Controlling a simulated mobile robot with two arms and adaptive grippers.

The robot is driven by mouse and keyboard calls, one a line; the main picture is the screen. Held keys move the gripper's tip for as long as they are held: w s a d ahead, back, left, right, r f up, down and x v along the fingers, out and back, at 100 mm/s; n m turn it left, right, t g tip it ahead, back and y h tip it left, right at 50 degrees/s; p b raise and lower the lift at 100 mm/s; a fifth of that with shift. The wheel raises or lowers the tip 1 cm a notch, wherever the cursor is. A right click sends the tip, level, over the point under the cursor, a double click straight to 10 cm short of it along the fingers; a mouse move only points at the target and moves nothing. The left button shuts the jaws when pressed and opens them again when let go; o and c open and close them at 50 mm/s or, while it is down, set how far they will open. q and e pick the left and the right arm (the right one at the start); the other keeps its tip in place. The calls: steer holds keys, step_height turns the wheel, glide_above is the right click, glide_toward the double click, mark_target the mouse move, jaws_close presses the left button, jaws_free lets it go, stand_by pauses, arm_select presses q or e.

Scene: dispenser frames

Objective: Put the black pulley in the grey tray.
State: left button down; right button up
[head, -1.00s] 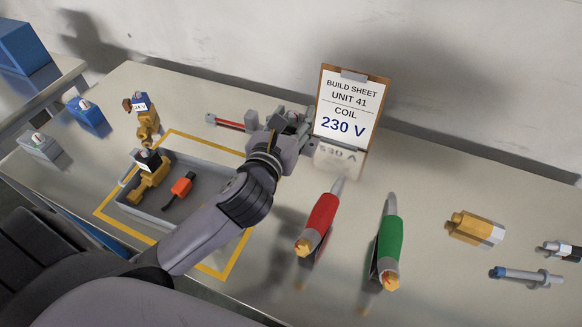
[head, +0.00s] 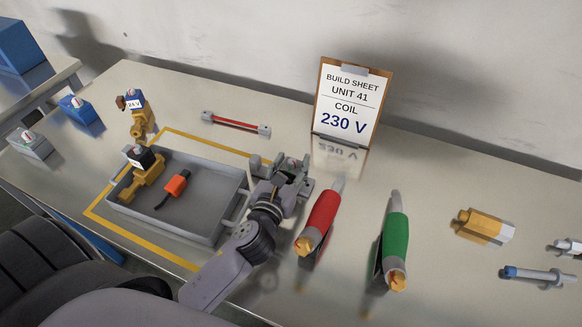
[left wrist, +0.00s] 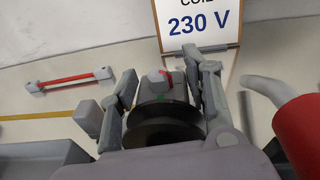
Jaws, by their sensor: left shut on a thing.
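In the head view my left gripper (head: 288,172) is just right of the grey tray, and I cannot pick out the pulley there. The grey tray (head: 228,208) stands inside a yellow outline at left centre. It holds a brass valve with a black top (head: 142,178) and an orange part with a black lead (head: 176,184). My right gripper is not in view.
A red bar with grey ends (head: 236,124) lies behind the tray. A build sheet (head: 350,100) stands at the back. Red (head: 322,216) and green (head: 394,238) handled tools are right of my gripper. A brass valve (head: 140,118) stands behind the tray's left end.

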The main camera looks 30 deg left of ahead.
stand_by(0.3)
arm_select(q)
steer(key=shift+f, duration=0.15)
steer(key=c, duration=0.8)
jaws_free()
steer(key=shift+c, duration=0.2)
